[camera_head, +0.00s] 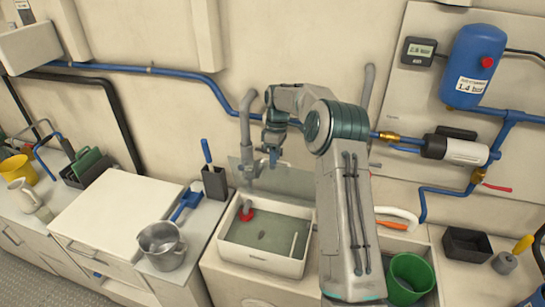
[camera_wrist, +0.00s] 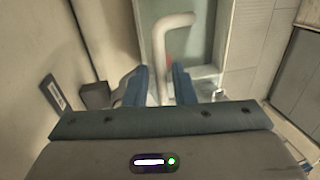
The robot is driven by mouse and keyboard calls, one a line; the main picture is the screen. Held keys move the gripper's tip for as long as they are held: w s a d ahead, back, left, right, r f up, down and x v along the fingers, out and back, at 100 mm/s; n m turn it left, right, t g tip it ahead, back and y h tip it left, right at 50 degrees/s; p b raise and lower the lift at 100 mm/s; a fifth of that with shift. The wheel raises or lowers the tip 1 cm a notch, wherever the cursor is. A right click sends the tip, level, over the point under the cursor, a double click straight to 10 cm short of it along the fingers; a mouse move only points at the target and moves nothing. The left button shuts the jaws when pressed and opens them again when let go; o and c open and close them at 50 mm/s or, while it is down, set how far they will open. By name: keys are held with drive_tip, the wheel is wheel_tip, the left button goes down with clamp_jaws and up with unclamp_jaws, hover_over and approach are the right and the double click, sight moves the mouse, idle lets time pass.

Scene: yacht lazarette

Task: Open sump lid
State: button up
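A white open-topped sump box (camera_head: 225,248) stands on the counter, with murky greenish content inside. A pale green, see-through panel (camera_head: 290,183), which looks like the lid, stands raised along its back side near the wall. It also shows in the wrist view (camera_wrist: 203,38). My gripper (camera_head: 271,158) is above the back of the box, in front of the panel. In the wrist view my gripper (camera_wrist: 158,88) has its two blue fingers apart. A grey bent pipe (camera_wrist: 160,45) lies beyond them. I cannot tell whether the fingers touch anything.
The same grey pipe (camera_head: 245,112) rises beside my gripper. A red fitting (camera_head: 247,211) sits in the box. A dark holder (camera_head: 214,182) and a metal pot (camera_head: 161,244) are to the left. A green bucket (camera_head: 409,275) and a black bin (camera_head: 466,245) are to the right.

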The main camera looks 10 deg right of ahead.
drive_tip(key=shift+o, duration=0.2)
drive_tip(key=shift+w+d, duration=0.1)
drive_tip(key=shift+w, duration=0.1)
drive_tip(key=shift+s+a+r, duration=0.1)
drive_tip(key=shift+a+r, duration=0.1)
drive_tip(key=v, duration=1.3)
drive_tip(key=shift+d+r, duration=0.2)
drive_tip(key=shift+r, duration=0.05)
